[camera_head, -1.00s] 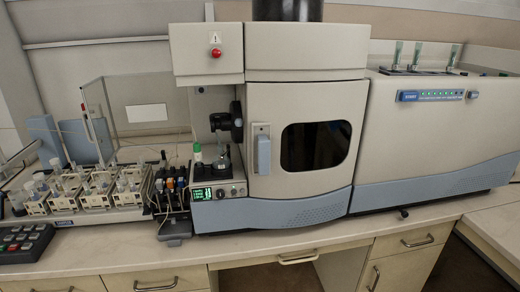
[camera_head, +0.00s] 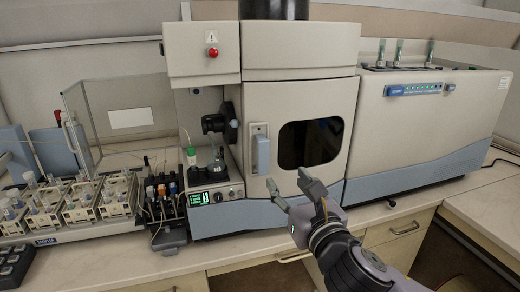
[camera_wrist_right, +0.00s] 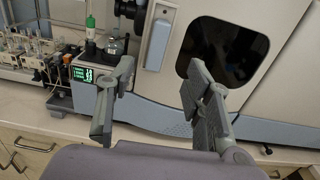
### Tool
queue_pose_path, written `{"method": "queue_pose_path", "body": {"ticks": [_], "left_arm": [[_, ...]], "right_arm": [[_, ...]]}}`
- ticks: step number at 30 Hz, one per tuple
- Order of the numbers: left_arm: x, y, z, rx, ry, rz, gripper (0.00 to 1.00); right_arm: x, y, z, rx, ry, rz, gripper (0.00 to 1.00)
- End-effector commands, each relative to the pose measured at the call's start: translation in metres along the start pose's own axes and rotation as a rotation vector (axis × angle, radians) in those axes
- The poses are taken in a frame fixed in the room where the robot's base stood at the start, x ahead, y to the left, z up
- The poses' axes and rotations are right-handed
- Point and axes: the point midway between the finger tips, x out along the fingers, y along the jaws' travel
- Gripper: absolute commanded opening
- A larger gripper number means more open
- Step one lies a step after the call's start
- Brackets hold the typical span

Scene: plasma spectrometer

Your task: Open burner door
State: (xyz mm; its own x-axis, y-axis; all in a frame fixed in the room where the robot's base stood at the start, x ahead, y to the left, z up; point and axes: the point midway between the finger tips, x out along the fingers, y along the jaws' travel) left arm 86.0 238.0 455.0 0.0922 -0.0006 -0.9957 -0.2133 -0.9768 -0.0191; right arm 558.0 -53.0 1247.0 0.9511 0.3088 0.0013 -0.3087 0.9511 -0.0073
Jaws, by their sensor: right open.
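The burner door (camera_head: 258,105) is the beige front panel with a dark window (camera_head: 308,144), and it looks closed. Its blue-grey upright handle (camera_head: 261,152) is on the left side of the door. In the right wrist view the handle (camera_wrist_right: 157,40) shows beyond the fingers, near the top. My right gripper (camera_head: 288,190) is open and empty, in front of and below the door, a little right of and below the handle. Its two spread fingers also show in the right wrist view (camera_wrist_right: 160,100). My left gripper is not in view.
A sample rack (camera_head: 85,208) and a small pump unit (camera_head: 165,205) stand left of the instrument. A small glass vessel (camera_head: 216,162) sits in the open bay beside the door. The bench front strip (camera_head: 240,252) is clear.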

Motion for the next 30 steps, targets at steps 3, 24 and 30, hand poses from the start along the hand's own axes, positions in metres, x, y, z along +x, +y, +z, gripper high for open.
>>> {"method": "queue_pose_path", "body": {"ticks": [3,24,30], "left_arm": [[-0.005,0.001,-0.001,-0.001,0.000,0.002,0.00],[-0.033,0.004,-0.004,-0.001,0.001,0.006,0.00],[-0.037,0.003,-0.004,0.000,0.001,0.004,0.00]], "right_arm": [[0.016,0.000,0.002,0.003,0.001,-0.001,0.47],[0.141,0.001,0.002,0.007,0.002,0.000,0.47],[0.162,0.000,0.000,0.006,0.002,0.000,0.47]]}}
